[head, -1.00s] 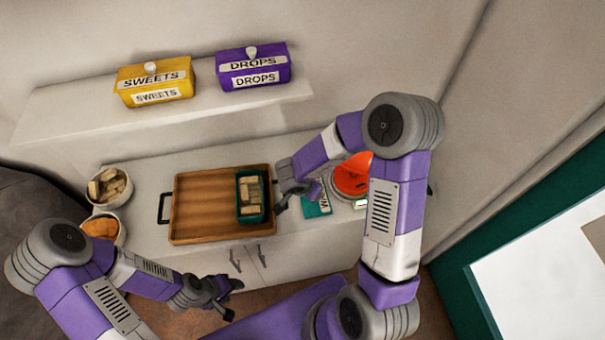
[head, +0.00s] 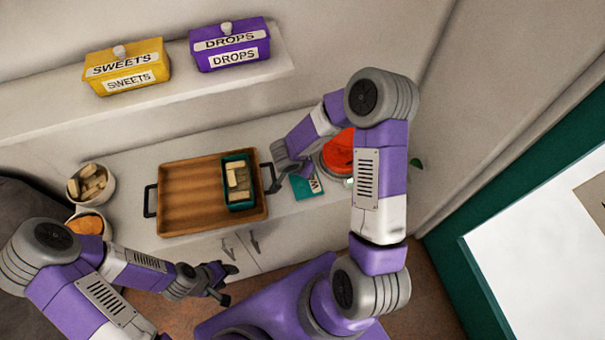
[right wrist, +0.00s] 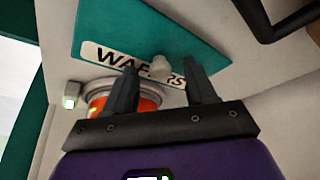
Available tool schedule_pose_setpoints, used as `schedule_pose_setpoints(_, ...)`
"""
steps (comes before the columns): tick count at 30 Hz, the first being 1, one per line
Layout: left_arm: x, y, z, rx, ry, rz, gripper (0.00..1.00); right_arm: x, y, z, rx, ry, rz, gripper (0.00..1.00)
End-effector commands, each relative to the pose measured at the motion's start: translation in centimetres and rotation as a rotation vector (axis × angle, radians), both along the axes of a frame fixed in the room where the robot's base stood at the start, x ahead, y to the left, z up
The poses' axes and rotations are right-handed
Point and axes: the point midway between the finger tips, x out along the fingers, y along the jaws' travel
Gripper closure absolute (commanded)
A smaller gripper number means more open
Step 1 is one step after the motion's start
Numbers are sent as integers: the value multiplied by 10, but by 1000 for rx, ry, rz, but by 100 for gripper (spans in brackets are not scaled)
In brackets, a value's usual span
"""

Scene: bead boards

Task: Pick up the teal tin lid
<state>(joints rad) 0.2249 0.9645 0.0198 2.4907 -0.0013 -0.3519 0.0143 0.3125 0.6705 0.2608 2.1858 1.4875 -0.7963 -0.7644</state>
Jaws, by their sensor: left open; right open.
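The teal tin lid (head: 306,186) lies on the counter right of the tray, partly hidden by my right arm. In the right wrist view the teal lid (right wrist: 150,35) shows a white label, partly covered, and a pale knob (right wrist: 160,67). My right gripper (right wrist: 160,70) is open, its two fingers on either side of the knob in that view; I cannot tell whether they touch it. In the head view my right gripper (head: 278,180) is at the lid's left edge. My left gripper (head: 229,284) is open and empty, low in front of the cabinet.
A wooden tray (head: 185,210) with dark handles holds an open teal tin (head: 239,207) of pale pieces. A red-topped scale (head: 339,150) stands beside the lid. Two bowls (head: 91,184) (head: 88,224) sit at the left. Yellow (head: 127,68) and purple (head: 230,45) lidded tins stand on the shelf above.

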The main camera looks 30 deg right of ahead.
Motion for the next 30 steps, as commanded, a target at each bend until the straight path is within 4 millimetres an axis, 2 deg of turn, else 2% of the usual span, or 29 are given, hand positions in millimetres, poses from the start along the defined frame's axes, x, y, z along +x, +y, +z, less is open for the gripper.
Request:
schedule_pose_setpoints(1,0,0,0,0,0,0,47,0,0,0,0,0,0,49)
schedule_pose_setpoints(11,0,0,0,0,0,0,47,0,0,0,0,0,0,100)
schedule_pose_setpoints(20,0,0,2,0,0,0,47,0,0,4,0,-1,0,100)
schedule_pose_setpoints(23,0,0,8,0,0,0,47,1,0,17,-1,-3,0,100)
schedule_pose_setpoints(30,0,0,29,0,0,0,47,1,0,68,-1,-5,-2,100)
